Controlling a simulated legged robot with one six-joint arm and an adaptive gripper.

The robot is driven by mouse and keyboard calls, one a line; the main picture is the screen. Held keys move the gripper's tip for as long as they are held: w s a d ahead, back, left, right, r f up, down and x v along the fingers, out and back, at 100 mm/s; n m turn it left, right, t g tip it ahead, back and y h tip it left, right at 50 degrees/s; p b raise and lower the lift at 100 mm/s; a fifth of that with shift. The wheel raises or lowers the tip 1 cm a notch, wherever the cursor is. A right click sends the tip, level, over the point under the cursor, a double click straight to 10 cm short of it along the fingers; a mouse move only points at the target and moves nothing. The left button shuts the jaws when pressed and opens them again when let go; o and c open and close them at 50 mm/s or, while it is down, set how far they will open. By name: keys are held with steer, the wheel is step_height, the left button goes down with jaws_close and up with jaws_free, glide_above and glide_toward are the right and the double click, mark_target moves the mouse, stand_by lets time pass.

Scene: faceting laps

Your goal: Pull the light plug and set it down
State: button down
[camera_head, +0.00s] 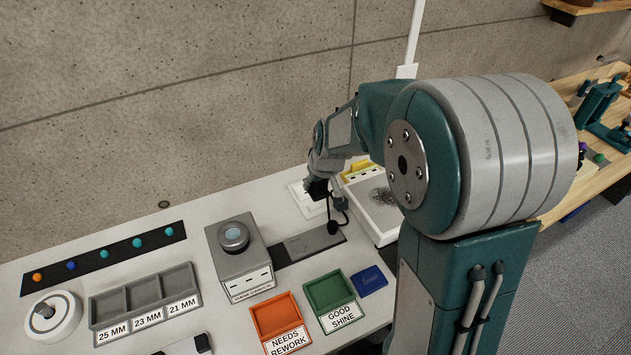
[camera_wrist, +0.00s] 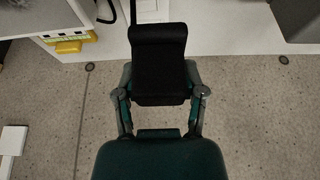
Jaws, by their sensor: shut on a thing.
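My gripper (camera_head: 328,182) is over the back of the white bench, close to the concrete wall. It is shut on a black plug (camera_head: 318,188), which shows large between the fingers in the wrist view (camera_wrist: 158,70). A thin dark cord hangs from the plug to a small dark base (camera_head: 333,227) on the bench. My gripper partly covers this area, and I cannot tell whether the plug touches the plate.
A grey box with a round knob (camera_head: 233,236) stands left of my gripper. An orange tray (camera_head: 276,316), a green tray (camera_head: 330,289) and a blue block (camera_head: 369,280) are at the front. A grey three-compartment tray (camera_head: 144,295) is farther left.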

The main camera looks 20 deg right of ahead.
steer(key=shift+r, duration=1.55)
